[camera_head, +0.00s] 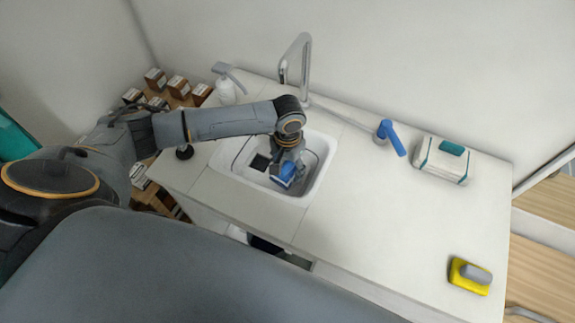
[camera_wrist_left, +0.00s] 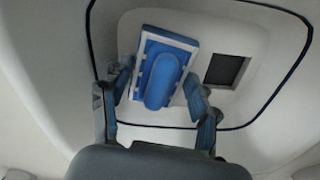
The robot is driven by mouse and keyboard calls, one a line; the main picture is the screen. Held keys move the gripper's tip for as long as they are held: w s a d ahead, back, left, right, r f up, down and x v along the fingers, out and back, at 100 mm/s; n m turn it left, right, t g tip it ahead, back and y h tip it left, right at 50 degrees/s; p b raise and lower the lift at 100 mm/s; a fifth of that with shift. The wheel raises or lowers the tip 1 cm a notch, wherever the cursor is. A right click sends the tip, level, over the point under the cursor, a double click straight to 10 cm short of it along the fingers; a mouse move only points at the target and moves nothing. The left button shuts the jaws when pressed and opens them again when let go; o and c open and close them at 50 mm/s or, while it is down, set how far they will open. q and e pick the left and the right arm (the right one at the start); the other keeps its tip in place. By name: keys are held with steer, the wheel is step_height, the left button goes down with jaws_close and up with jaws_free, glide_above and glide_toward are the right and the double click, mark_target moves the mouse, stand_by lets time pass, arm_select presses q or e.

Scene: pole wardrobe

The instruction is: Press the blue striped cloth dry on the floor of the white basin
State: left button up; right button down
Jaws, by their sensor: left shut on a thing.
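The white basin (camera_head: 322,150) is sunk into the white counter, and its pale floor also shows in the left wrist view (camera_wrist_left: 215,38). My right gripper is in neither view.
A dark square drain (camera_wrist_left: 225,70) lies beside the cloth. A chrome faucet (camera_head: 305,60), white pump bottle (camera_head: 226,90) and blue-headed tool (camera_head: 390,135) are near the basin. A white-and-teal box (camera_head: 440,165) and yellow sponge-like item (camera_head: 468,277) stand right. The counter's middle is clear.

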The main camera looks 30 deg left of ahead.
arm_select(q)
steer(key=shift+f, duration=0.2)
stand_by(0.3)
steer(key=shift+s+p, duration=0.1)
steer(key=shift+p, duration=0.25)
stand_by(0.4)
steer(key=shift+s+f, duration=0.15)
steer(key=shift+f, duration=0.1)
stand_by(0.8)
steer(key=shift+r+p, duration=0.1)
steer(key=shift+p, duration=0.5)
stand_by(0.4)
steer(key=o, duration=1.2)
steer(key=shift+r, duration=0.1)
steer(key=shift+w+r, duration=0.1)
steer(key=shift+w, duration=0.1)
